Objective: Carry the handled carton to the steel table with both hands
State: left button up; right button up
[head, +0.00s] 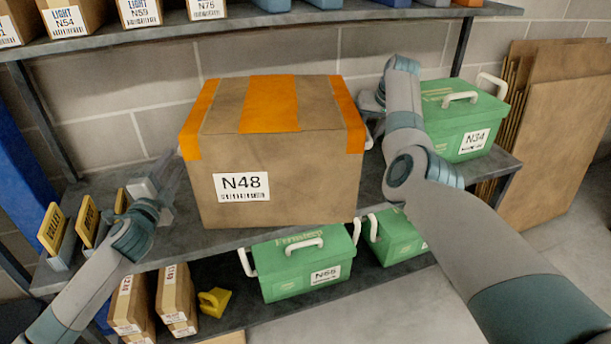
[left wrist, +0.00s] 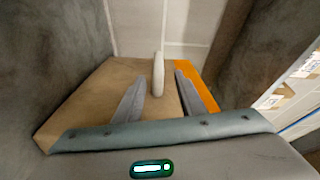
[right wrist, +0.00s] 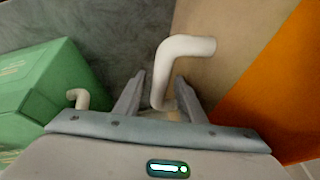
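The handled carton (head: 295,190), brown with orange tape and an N48 label, sits upright on the middle rack shelf. My left gripper (head: 172,172) is at its left side; in the left wrist view its open fingers stand either side of a white handle (left wrist: 158,76) on the carton (left wrist: 90,100). My right gripper is at the carton's right side, mostly hidden behind my arm in the head view. In the right wrist view the right gripper (right wrist: 160,78) is open, with a bent white handle (right wrist: 183,48) between its fingers. Neither appears closed on a handle. The steel table is not in view.
A green N34 box (head: 465,125) stands right of the carton, close to my right arm. Green boxes (head: 300,265), small cartons (head: 177,300) and a yellow item (head: 214,302) are on the shelf below. Upper shelf (head: 260,18) overhangs behind. Brown boards (head: 560,140) lean at right.

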jog(key=v, duration=1.1)
jog(key=shift+r, duration=0.3)
jog(key=shift+s, duration=0.1)
pick_arm(q)
jog(key=s+p, duration=0.2)
jog(key=s, duration=0.6)
jog(key=shift+a, duration=0.45)
pick_arm(e)
jog(key=shift+r, duration=1.1)
jog(key=shift+r, duration=0.1)
